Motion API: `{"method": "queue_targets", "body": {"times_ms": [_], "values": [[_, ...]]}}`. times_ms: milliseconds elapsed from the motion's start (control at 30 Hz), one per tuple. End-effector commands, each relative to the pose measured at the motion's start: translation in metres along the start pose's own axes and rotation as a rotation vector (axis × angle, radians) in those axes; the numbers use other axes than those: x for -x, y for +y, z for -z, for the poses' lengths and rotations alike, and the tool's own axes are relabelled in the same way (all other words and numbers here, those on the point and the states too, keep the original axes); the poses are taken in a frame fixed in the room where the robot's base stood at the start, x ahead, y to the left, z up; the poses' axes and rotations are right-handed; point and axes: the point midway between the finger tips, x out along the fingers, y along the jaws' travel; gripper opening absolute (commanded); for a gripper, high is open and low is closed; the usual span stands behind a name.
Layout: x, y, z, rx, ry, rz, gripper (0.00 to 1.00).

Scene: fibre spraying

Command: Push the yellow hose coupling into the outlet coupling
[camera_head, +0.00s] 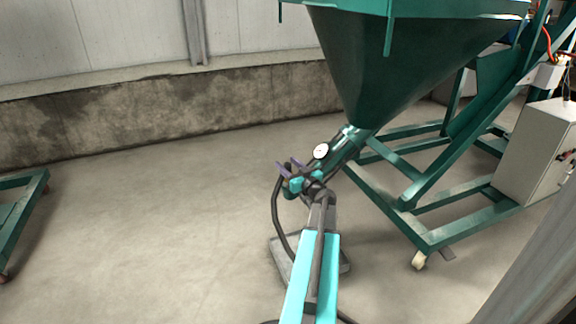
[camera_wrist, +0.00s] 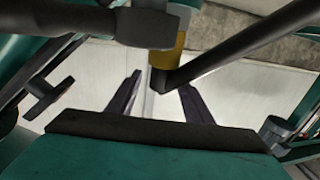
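The yellow hose coupling (camera_wrist: 166,59) shows at the top middle of the wrist view, as a yellow band right against a dark cylindrical end, likely the outlet coupling (camera_wrist: 150,26). I cannot tell how deep it sits in it. A dark hose (camera_wrist: 240,42) bends away from the yellow coupling to the upper right. My gripper (camera_wrist: 160,80) is open, its two purple fingers apart with nothing clamped between them; the coupling is just past the fingertips. In the head view my gripper (camera_head: 289,168) is beside the lower end of the outlet pipe (camera_head: 345,153), and the yellow coupling is hidden.
A round gauge (camera_head: 321,151) sits on the outlet pipe, under the green hopper (camera_head: 395,60). The hopper's green frame (camera_head: 405,215) and a grey cabinet (camera_head: 540,150) stand at the right. A black hose (camera_head: 277,215) hangs near my arm.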

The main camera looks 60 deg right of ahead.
Motion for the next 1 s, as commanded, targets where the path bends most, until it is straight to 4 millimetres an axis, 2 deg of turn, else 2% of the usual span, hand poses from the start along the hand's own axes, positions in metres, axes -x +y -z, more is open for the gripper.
{"method": "queue_targets", "body": {"times_ms": [267,467,667,1000], "values": [[0.000,0.000,-0.003,-0.001,-0.003,-0.001,0.46],[0.008,0.000,-0.002,-0.001,-0.004,-0.001,0.46],[0.029,0.000,0.000,-0.002,-0.003,-0.003,0.46],[0.079,-0.001,0.002,-0.002,-0.001,-0.003,0.46]]}}
